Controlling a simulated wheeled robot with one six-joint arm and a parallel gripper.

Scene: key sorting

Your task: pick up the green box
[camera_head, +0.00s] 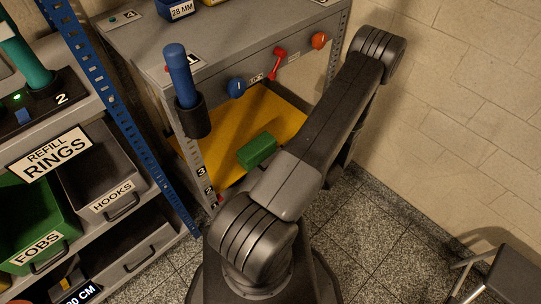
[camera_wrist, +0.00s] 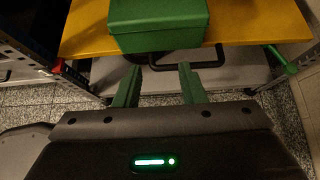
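The green box (camera_head: 257,150) sits on a yellow shelf (camera_head: 226,131) inside the grey cabinet, near the shelf's front edge. In the wrist view the green box (camera_wrist: 155,25) is at the top centre, with its lid and front side showing. My gripper (camera_wrist: 160,70) points toward the box from in front. Its two green fingers are spread apart with nothing between them, and they appear short of the box. In the head view my arm crosses in front of the cabinet and my gripper is hidden.
A dark handle (camera_wrist: 175,61) shows below the shelf edge. The cabinet's blue knob (camera_head: 236,88), red lever (camera_head: 277,63) and orange knob (camera_head: 318,40) are above the shelf opening. A blue-handled tool in a holder (camera_head: 181,76) hangs at the cabinet's corner. Labelled bins (camera_head: 35,222) stand left.

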